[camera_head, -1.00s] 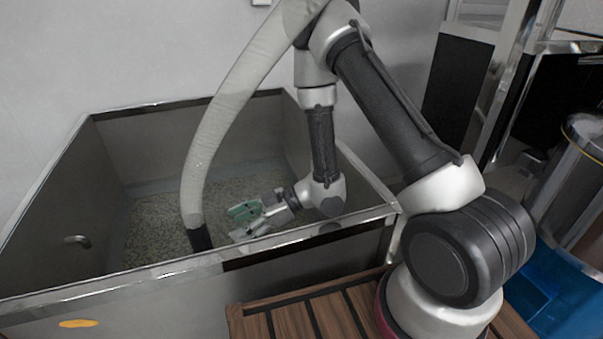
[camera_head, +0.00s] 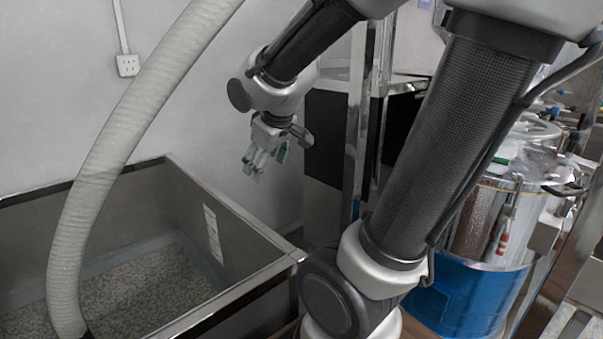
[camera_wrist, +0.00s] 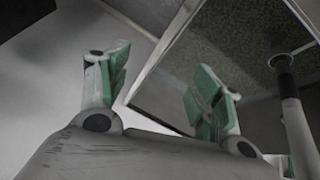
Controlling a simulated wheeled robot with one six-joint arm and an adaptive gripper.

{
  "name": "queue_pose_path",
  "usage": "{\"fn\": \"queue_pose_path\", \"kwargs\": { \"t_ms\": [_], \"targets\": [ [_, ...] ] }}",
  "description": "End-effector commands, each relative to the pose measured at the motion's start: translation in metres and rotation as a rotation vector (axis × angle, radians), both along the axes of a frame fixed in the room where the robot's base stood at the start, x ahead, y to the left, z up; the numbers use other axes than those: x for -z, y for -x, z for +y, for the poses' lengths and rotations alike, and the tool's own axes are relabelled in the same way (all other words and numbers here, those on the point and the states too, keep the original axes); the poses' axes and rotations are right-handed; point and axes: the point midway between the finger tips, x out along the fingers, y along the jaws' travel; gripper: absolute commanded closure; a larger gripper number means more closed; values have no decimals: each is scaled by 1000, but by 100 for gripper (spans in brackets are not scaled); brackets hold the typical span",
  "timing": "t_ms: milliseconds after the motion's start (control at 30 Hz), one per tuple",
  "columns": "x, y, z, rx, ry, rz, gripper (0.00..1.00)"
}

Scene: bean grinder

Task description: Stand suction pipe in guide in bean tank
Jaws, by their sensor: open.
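The suction pipe (camera_head: 92,190) is a thick ribbed pale hose that curves down from the top of the head view into the tank at the left. Its lower end reaches the bean level at the picture's bottom edge; a guide cannot be made out. In the wrist view the pipe (camera_wrist: 298,135) shows at the right with a dark end over the beans. The bean tank (camera_head: 225,215) is a grey metal box with beans (camera_head: 140,285) on its floor. My gripper (camera_head: 254,172) is open and empty, raised beyond the tank's right wall and apart from the pipe. Its green-padded fingers (camera_wrist: 160,85) show in the wrist view.
A dark panel with a metal post (camera_head: 355,130) stands right of my gripper. A clear-walled container with a blue base (camera_head: 465,300) is at the right. A wall socket (camera_head: 128,65) is behind the tank. Free air lies between gripper and pipe.

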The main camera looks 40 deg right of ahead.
Motion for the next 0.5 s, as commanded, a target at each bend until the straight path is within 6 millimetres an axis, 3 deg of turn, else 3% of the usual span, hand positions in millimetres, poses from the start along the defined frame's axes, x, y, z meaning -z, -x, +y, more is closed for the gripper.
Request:
{"fn": "queue_pose_path", "kwargs": {
  "t_ms": [33,100,200,333,500],
  "targets": [
    [-12,28,-4,63,-35,11,35],
    [-18,66,-5,140,-93,47,35],
    [-23,107,0,206,-161,93,35],
    [-24,136,6,245,-212,129,35],
    [-23,143,8,253,-225,142,35]
  ]
}}
